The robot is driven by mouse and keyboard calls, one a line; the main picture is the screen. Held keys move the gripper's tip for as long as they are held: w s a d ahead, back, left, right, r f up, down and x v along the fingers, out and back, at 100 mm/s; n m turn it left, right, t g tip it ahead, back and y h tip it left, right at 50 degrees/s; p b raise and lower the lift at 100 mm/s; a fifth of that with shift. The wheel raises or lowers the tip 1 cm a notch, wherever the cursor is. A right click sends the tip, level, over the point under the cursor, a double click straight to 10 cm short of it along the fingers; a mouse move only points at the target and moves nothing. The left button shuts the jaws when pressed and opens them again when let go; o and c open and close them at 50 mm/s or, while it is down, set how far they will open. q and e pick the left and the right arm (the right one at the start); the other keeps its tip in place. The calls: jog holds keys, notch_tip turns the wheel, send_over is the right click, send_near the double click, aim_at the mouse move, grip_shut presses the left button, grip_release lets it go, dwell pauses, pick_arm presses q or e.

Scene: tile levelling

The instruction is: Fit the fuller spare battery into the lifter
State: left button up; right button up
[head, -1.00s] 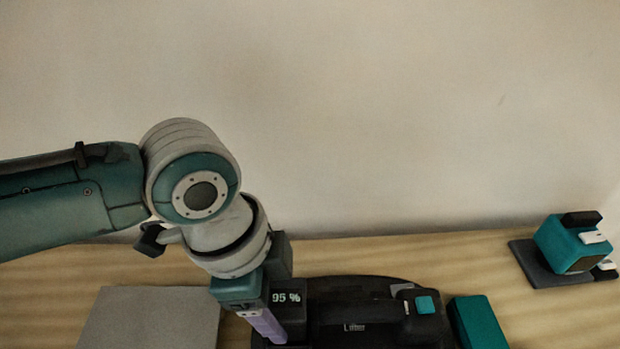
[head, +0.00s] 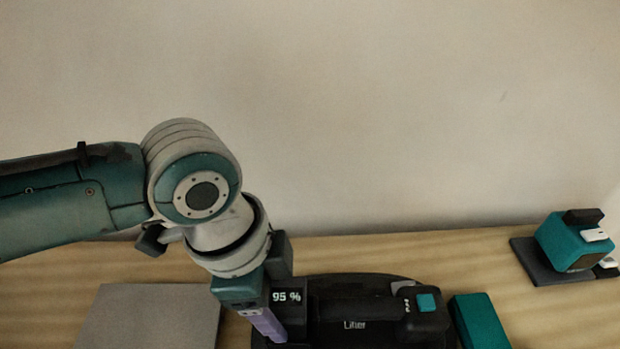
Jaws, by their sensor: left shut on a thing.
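The lifter (head: 372,330) is a black tool with a teal button, lying at the bottom middle in the head view. A dark battery (head: 288,312) marked 95 % is at the lifter's left end. My left gripper (head: 268,325) points down there and is shut on this battery. The arm hides part of the battery, and I cannot tell whether it touches the lifter or is seated in it. My right gripper is not in view.
A grey flat panel (head: 150,315) lies at the left. A teal block (head: 480,322) lies right of the lifter. A teal device with black and white parts (head: 572,242) stands on a dark plate at the far right. The table between them is clear.

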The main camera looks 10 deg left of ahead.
pick_arm(q)
jog(key=shift+a+b+x, duration=0.2)
jog(key=shift+b+x, duration=0.6)
jog(key=shift+x, duration=0.2)
dwell(0.4)
jog(key=o, duration=1.5)
jog(key=shift+c, duration=0.2)
